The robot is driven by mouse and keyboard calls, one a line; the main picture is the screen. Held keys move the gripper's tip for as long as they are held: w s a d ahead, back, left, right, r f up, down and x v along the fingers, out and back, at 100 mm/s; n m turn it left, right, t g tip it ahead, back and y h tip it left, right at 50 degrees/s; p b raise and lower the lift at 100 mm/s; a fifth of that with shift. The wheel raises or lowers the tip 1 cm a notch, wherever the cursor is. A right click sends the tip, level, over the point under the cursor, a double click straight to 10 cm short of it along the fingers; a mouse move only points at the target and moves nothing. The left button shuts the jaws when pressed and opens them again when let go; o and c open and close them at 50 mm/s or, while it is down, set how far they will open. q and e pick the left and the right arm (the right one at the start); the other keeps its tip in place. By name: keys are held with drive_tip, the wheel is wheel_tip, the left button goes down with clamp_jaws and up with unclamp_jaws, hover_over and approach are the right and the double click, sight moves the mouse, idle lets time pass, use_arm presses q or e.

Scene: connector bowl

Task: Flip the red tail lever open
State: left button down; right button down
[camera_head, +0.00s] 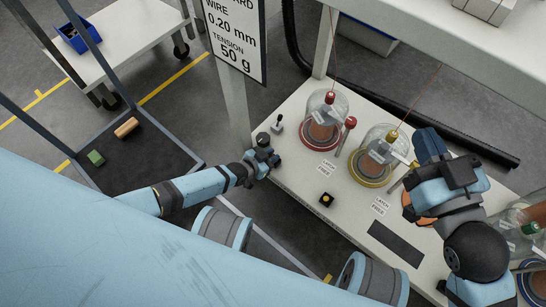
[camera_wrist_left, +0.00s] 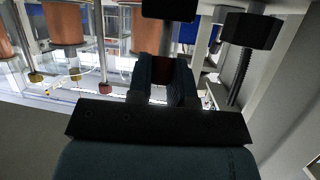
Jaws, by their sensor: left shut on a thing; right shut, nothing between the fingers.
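My left gripper (camera_head: 262,155) is at the left edge of the white bench in the head view. In the left wrist view its fingers (camera_wrist_left: 166,82) are shut on a dark red piece (camera_wrist_left: 166,66), which matches the red tail lever in colour. Most of that piece is hidden between the fingers, so I cannot tell its angle. A small grey post (camera_head: 277,126) with a rounded top stands just beyond the gripper. My right gripper (camera_head: 430,150) is over the right part of the bench, shut and empty; its fingertips are hard to make out.
A red-based glass dome (camera_head: 318,142) and a yellow-based dome (camera_head: 370,172) stand on the bench (camera_head: 290,180), with "LATCH FREE" labels. A small black-and-yellow button (camera_head: 326,199) and a dark strip (camera_head: 394,244) lie nearer. A sign (camera_head: 237,38) hangs behind the left gripper.

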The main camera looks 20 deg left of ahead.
use_arm(q)
drive_tip(key=shift+s+a+f+t+h+b, duration=0.1)
drive_tip(key=shift+s+f+t+h+b, duration=0.1)
drive_tip(key=shift+t+h+b, duration=0.25)
use_arm(e)
drive_tip(key=shift+w+d+r+n, duration=0.1)
drive_tip(key=shift+w+n, duration=0.1)
drive_tip(key=shift+n, duration=0.2)
use_arm(q)
drive_tip(key=shift+r, duration=0.1)
drive_tip(key=c, duration=1)
unclamp_jaws()
drive_tip(key=shift+c, duration=0.2)
